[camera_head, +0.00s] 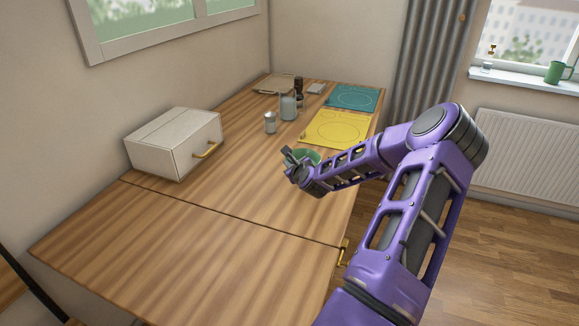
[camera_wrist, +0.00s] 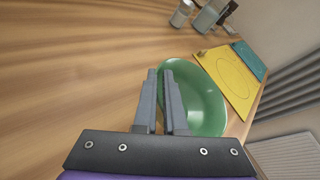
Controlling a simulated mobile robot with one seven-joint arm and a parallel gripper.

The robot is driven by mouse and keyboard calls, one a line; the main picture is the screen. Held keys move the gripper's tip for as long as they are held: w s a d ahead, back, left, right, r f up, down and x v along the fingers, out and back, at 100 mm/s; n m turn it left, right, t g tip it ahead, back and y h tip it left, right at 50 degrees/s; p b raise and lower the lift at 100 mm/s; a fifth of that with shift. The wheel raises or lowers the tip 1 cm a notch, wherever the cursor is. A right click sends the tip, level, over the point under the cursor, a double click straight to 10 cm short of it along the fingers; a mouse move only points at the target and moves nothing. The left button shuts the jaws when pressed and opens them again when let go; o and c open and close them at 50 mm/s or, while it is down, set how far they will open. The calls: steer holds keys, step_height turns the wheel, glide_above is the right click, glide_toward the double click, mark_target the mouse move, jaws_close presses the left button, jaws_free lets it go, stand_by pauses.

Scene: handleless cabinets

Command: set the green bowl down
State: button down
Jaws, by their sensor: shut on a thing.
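The green bowl (camera_wrist: 207,98) shows in the wrist view, right of and beyond my gripper's fingers. My gripper (camera_wrist: 164,75) is shut on the bowl's near left rim, with one finger inside the bowl and one outside. In the head view my gripper (camera_head: 287,162) hides part of the bowl (camera_head: 309,155), which is over the wooden counter just before the yellow mat. I cannot tell whether the bowl's base touches the counter.
A yellow mat (camera_head: 338,130) and a teal mat (camera_head: 353,97) lie beyond the bowl. A metal shaker (camera_head: 270,122), a grey-blue jug (camera_head: 288,107) and a dark bottle (camera_head: 299,90) stand behind. A white box (camera_head: 172,143) stands left. The near counter (camera_head: 200,235) is clear.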

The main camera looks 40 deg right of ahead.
steer(key=shift+f, duration=2.15)
steer(key=shift+b, duration=0.3)
steer(key=shift+f, duration=0.25)
steer(key=c, duration=1)
jaws_free()
steer(key=shift+r, duration=0.1)
steer(key=shift+r, duration=0.25)
steer(key=p+v, duration=0.1)
steer(key=v, duration=1.1)
steer(key=shift+f, duration=0.15)
